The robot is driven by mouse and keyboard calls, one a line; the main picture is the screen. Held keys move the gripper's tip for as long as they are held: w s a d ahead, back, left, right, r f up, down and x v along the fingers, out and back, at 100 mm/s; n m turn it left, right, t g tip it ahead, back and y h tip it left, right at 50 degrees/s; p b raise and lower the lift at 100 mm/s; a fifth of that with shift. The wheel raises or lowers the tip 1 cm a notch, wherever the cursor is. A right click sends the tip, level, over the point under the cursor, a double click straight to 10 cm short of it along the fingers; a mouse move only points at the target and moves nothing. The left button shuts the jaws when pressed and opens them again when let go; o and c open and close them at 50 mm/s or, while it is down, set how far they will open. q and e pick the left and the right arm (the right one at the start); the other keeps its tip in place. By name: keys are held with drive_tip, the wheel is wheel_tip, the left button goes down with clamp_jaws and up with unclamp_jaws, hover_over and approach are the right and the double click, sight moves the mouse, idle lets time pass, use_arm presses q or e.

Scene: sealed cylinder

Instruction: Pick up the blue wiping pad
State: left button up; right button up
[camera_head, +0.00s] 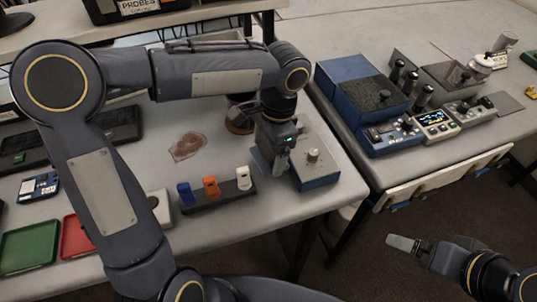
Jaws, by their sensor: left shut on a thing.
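My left gripper (281,166) points down at the left side of a grey-topped blue box with a knob (318,174), near the right edge of the table. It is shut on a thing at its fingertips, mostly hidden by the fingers. A blue patch (260,160) shows just left of the fingers; it looks like the blue wiping pad, though its outline is not clear against the box. My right gripper (403,243) is at the lower right, over the floor and away from the tables; its finger gap cannot be made out.
A dark rack (218,198) holds blue, orange and white pieces in front of the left gripper. A clear bag (188,146) lies behind it. Green (28,246) and red (76,237) trays are at the left. Instruments (435,122) stand on the right table, beyond a gap.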

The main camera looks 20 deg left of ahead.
use_arm(q)
drive_tip(key=s+d+r, duration=0.2)
drive_tip(key=s+r, duration=0.3)
drive_tip(key=s, duration=0.1)
drive_tip(key=s+d+r, duration=0.2)
drive_tip(key=s+r, duration=0.3)
drive_tip(key=s, duration=0.2)
drive_tip(key=shift+s+d+b, duration=0.15)
drive_tip(key=shift+d+b, duration=0.15)
drive_tip(key=shift+d, duration=0.05)
